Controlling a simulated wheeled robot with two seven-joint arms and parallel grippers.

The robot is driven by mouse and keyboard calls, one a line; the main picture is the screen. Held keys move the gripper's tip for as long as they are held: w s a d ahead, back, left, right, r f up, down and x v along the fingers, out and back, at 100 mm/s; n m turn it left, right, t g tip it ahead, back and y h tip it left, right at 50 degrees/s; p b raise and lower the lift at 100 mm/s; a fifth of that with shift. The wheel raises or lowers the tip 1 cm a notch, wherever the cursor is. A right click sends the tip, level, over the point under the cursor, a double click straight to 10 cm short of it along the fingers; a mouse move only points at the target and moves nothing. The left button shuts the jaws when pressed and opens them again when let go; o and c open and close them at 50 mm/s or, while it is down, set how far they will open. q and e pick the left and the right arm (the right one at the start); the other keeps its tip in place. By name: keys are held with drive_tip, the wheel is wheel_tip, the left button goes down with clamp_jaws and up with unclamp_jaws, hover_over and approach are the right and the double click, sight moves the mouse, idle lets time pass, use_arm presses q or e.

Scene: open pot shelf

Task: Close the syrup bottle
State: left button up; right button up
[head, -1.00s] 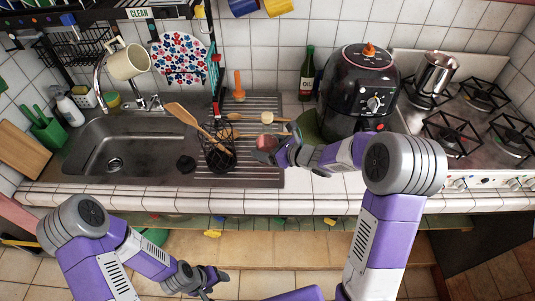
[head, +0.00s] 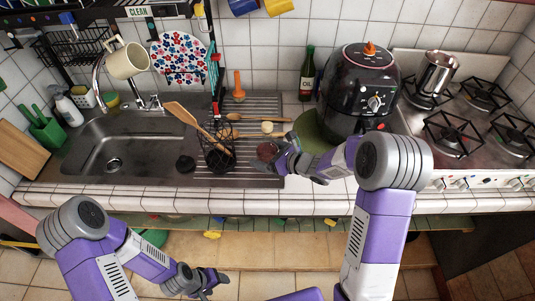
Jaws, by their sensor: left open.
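A small reddish-brown round thing (head: 267,151) shows at the fingertips of my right gripper (head: 274,160), over the drainboard's right part. A pale knob-like piece (head: 267,128) shows just above it in the picture. These may be the syrup bottle's body and its cap, but they are too small to be sure. I cannot tell whether the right gripper's fingers are closed on the reddish thing or only beside it. My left gripper (head: 216,279) is open and empty, low in front of the counter, far from these pieces.
A black wire utensil holder (head: 218,158) stands left of my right gripper. A black air fryer (head: 357,92), a dark green oil bottle (head: 307,74) and a green round board (head: 308,130) are to the right. The sink (head: 120,142) is at left, the stove at far right.

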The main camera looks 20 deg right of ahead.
drive_tip(key=shift+r, duration=0.15)
drive_tip(key=p+v, duration=0.1)
drive_tip(key=v, duration=1.1)
